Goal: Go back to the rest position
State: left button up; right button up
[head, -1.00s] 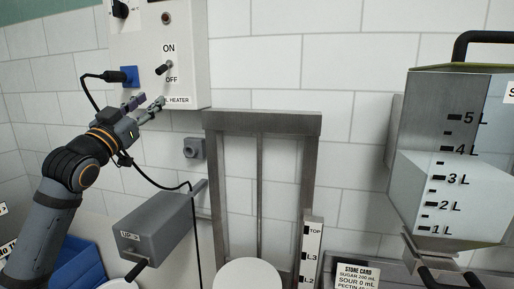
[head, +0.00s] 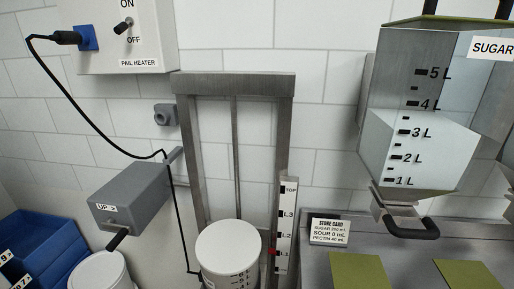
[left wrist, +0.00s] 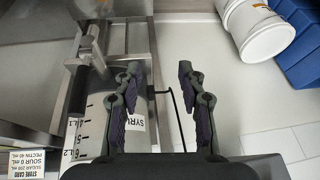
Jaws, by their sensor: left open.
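My left gripper (left wrist: 160,78) shows in the left wrist view, its two fingers apart with nothing between them. My left gripper and arm are out of the head view. My right gripper is in neither view. In the head view the pail heater box (head: 130,38) hangs on the wall with a black plug in its blue socket (head: 87,38). Its switch (head: 123,26) sits between ON and OFF labels.
A grey crank box marked UP (head: 132,196) stands beside the metal lift frame (head: 232,85). A white lidded pail (head: 228,245) is in the frame. A sugar hopper (head: 415,130) hangs at the right. Blue bins (head: 45,250) are at lower left. A store card (head: 330,231) stands on the counter.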

pick_arm(q)
jog(key=s+a+f+g, duration=0.1)
jog(key=s+f, duration=0.2)
jog(key=f, duration=1.2)
jog(key=s+a+f+g, duration=0.2)
jog(key=s+f, duration=0.2)
jog(key=f, duration=1)
jog(key=s+f, duration=1.5)
jog(key=s, duration=0.2)
jog(key=shift+s+a+n+g, duration=0.2)
jog(key=shift+a+n+g, duration=0.1)
jog(key=shift+a+n, duration=0.1)
